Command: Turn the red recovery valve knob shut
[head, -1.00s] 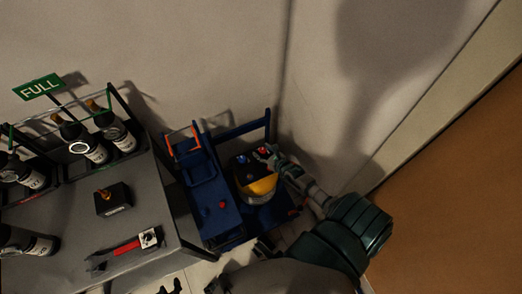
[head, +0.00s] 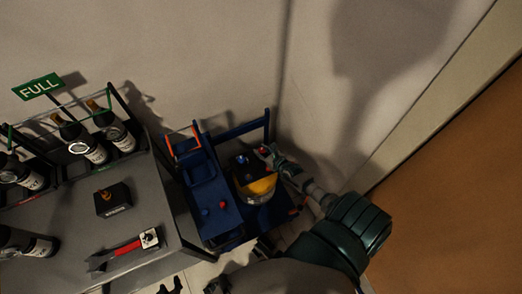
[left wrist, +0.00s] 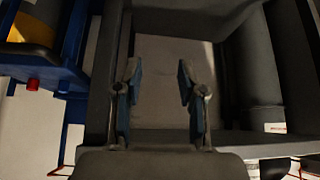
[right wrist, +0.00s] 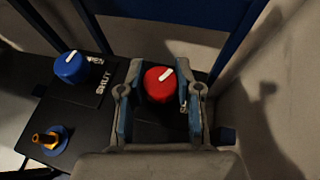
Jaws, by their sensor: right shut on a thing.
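The red recovery valve knob (right wrist: 159,84) has a white pointer line, tilted toward the upper right in the right wrist view. My right gripper (right wrist: 157,88) is shut on the red knob, one finger on each side. The label beside the knob is mostly hidden by the right finger. In the head view the right gripper (head: 272,156) is over the recovery unit above the yellow part (head: 262,187). My left gripper (left wrist: 158,75) is open and empty, above a grey frame and a pale floor.
A blue knob (right wrist: 71,66) with a SHUT label and a brass fitting (right wrist: 48,138) sit left of the red knob. A blue cart frame (head: 240,129) surrounds the unit. A grey table (head: 75,220) with bottles stands at left, walls behind and right.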

